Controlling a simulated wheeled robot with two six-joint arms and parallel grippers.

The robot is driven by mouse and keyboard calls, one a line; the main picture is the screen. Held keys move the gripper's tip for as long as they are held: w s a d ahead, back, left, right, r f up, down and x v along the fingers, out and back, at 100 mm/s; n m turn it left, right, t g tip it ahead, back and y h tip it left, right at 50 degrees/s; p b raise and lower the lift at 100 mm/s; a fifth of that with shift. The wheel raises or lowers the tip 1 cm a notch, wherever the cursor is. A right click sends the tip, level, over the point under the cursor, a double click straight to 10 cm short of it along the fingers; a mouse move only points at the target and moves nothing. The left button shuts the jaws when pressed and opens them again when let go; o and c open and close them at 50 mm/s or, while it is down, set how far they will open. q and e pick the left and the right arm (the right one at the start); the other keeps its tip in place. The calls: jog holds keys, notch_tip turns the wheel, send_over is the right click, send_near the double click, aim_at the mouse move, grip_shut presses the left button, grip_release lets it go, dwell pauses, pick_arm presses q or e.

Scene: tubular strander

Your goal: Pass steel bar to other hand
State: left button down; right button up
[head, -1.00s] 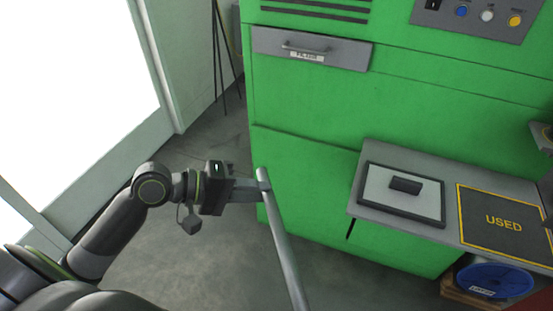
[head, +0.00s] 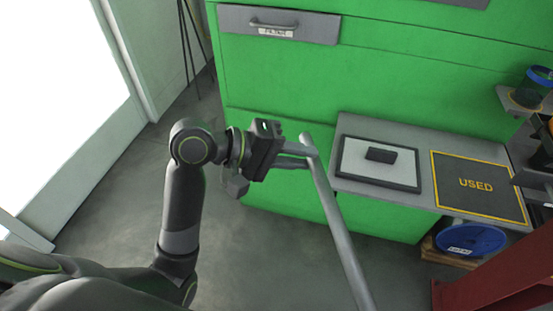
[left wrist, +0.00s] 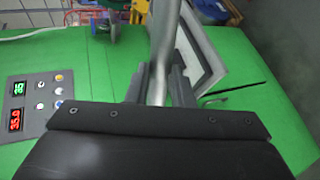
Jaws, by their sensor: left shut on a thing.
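The steel bar (head: 341,232) is a long grey rod. In the head view it slopes from its upper end near the shelf down to the bottom edge, where its lower end is cut off. My left gripper (head: 304,155) is shut on the bar near its upper end and holds it in the air in front of the green machine. In the left wrist view the bar (left wrist: 162,55) runs up between the two fingers of my left gripper (left wrist: 157,83). My right gripper is not in view.
A grey shelf (head: 353,124) on the green machine (head: 400,70) holds a framed tray (head: 352,168) with a dark block and a mat marked USED (head: 476,186). A blue spool (head: 470,238) sits below. A red beam (head: 495,285) stands at lower right. Open floor lies at left.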

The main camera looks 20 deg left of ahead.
pick_arm(q)
jog(key=shift+m, duration=0.3)
jog(key=d, duration=0.1)
jog(key=d+r, duration=0.1)
jog(key=d, duration=0.1)
jog(key=shift+w+d+r, duration=0.3)
jog(key=shift+w, duration=0.1)
jog(key=shift+d+r+g, duration=0.1)
jog(key=shift+r+g, duration=0.15)
jog(key=shift+g, duration=0.05)
jog(key=a+r, duration=0.5)
jog(key=r, duration=0.5)
jog(key=w+d+f+m+g, duration=0.3)
jog(key=d+f, duration=0.3)
jog(key=f, duration=0.1)
jog(key=w+d+f+m+g+h, duration=0.1)
jog(key=w+d+f+m+g, duration=0.1)
jog(key=d+f, duration=0.5)
jog(key=shift+w+d+f+m+g, duration=0.25)
jog(key=shift+w+f+m+g, duration=0.15)
jog(key=shift+w+f+g, duration=0.5)
